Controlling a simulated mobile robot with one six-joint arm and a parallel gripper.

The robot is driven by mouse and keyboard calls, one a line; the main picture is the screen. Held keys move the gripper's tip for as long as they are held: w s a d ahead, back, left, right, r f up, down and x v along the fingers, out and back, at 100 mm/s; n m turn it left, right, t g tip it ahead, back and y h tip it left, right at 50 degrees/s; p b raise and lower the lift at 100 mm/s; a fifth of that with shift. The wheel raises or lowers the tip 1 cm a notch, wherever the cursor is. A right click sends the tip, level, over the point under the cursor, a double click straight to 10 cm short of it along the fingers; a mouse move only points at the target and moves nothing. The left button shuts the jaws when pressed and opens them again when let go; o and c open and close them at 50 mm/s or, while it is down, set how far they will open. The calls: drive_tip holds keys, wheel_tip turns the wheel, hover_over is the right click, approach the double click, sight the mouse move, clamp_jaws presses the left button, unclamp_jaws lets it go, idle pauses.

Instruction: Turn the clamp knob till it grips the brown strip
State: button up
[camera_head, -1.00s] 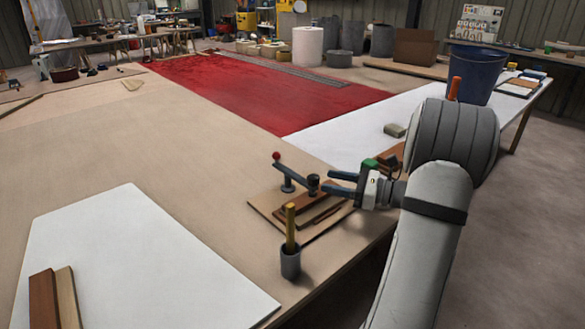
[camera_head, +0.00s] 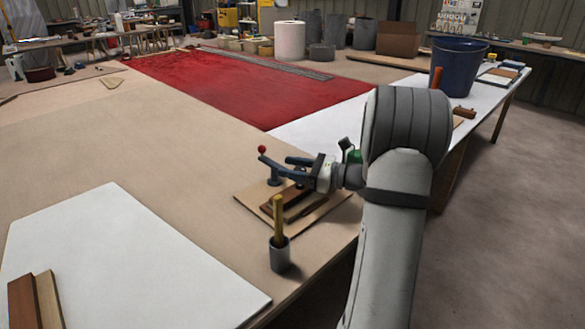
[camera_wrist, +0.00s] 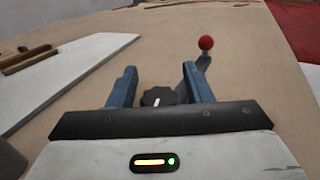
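The clamp stands on a small wooden board (camera_head: 248,196) and has a lever with a red ball (camera_head: 262,149); the ball also shows in the wrist view (camera_wrist: 205,43). The brown strip (camera_head: 273,211) lies on the board below my gripper. In the head view my gripper (camera_head: 284,167) hides the knob. My gripper is open, with a gap beside the knob. Whether the clamp touches the strip cannot be seen.
A grey cup (camera_head: 280,255) with a yellow-handled tool stands in front of the board. A white panel (camera_head: 115,265) with wooden strips lies at the left. A blue bucket (camera_head: 457,68) stands at the back right. The table is clear left of the clamp.

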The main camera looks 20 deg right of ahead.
drive_tip(key=c, duration=0.8)
